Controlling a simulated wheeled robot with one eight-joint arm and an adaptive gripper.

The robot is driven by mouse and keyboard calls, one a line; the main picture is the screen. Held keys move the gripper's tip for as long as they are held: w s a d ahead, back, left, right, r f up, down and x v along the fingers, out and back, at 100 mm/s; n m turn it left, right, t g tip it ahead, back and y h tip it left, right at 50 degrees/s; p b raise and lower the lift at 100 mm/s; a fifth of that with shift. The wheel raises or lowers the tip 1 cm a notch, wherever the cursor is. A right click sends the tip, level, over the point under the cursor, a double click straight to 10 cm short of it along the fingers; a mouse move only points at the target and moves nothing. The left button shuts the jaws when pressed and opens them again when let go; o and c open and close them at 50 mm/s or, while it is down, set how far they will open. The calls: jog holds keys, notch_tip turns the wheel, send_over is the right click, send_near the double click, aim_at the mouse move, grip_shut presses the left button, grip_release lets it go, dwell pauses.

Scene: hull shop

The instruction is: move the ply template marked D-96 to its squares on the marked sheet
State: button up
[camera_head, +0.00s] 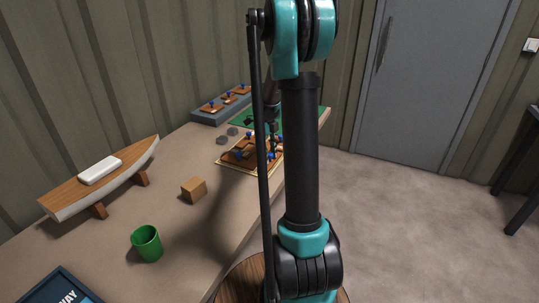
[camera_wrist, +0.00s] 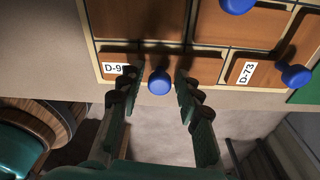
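In the wrist view the ply template labelled D-9, its last digit hidden by a finger (camera_wrist: 205,68), lies at the edge of the marked sheet (camera_wrist: 270,99), with a blue knob (camera_wrist: 159,81) on it. My gripper (camera_wrist: 158,92) is open, with one finger on each side of that knob and a visible gap to it. A template marked D-73 (camera_wrist: 262,74) lies to its right. In the head view the marked sheet (camera_head: 233,170) carries several templates with blue knobs. My arm hides part of it, and the label cannot be read there.
A grey rack (camera_head: 205,117) with knobbed templates and a green mat (camera_head: 324,112) are at the far end of the bench. Dark grey lumps (camera_head: 222,140), a wooden block (camera_head: 194,189), a green mug (camera_head: 147,243) and a half-hull model (camera_head: 120,170) stand nearer.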

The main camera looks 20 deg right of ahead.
jog(key=shift+o, duration=0.2)
jog(key=shift+r, duration=0.1)
notch_tip(320, 180, up, 12)
jog(key=w, duration=0.1)
jog(key=shift+a, duration=0.4)
dwell(0.6)
